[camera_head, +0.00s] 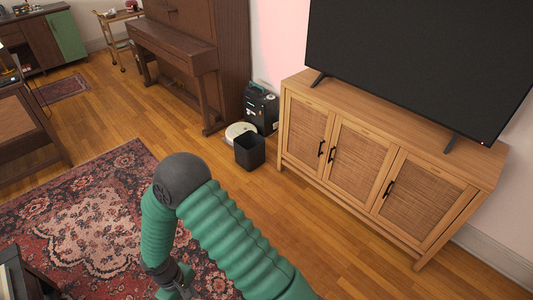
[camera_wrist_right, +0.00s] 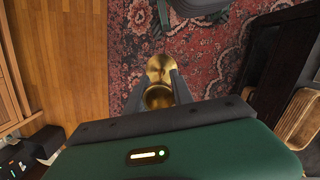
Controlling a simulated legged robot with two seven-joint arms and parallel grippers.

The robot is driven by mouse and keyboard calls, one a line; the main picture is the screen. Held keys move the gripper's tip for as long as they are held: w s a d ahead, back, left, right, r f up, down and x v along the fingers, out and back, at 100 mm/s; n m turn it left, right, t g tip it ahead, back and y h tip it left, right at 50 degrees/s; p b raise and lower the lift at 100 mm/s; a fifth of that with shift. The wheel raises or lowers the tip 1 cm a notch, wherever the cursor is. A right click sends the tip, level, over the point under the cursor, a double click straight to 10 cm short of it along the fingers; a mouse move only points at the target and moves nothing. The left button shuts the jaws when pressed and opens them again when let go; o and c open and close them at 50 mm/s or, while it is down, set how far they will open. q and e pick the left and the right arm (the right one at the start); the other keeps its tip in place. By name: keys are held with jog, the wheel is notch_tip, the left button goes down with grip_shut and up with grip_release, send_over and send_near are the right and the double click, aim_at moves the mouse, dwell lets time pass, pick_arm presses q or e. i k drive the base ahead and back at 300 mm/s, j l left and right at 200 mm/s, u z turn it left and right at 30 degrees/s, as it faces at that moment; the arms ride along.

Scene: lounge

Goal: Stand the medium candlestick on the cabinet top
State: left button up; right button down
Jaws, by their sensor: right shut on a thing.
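A shiny gold candlestick (camera_wrist_right: 159,70) shows end-on in the right wrist view, between the two dark fingers of my right gripper (camera_wrist_right: 157,88). The gripper is shut on it and holds it over the patterned rug. In the head view my right gripper (camera_head: 178,284) hangs low at the bottom, left of the wooden cabinet. I cannot make out the candlestick there. The wooden cabinet (camera_head: 375,122) has three woven door panels and stands against the wall at the right. My left gripper is not in view.
A large black TV (camera_head: 430,60) stands on feet on the cabinet top, leaving a bare strip along the front edge. A dark bin (camera_head: 249,152) and a black boxy object (camera_head: 261,108) stand left of the cabinet. The red rug (camera_head: 90,215) lies left; wood floor is clear before the cabinet.

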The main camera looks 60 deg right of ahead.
aim_at(370, 115)
jog(key=l+z, duration=0.45)
jog(key=i+l+z, duration=0.1)
jog(key=z, duration=0.3)
jog(key=i+l+z, duration=0.15)
jog(key=l+z, duration=0.3)
jog(key=i+l+z, duration=0.15)
jog(key=z, duration=0.25)
jog(key=i+l+z, duration=0.15)
jog(key=i+l, duration=0.4)
jog(key=i+l+z, duration=0.15)
jog(key=i+l, duration=0.3)
jog(key=i, duration=0.1)
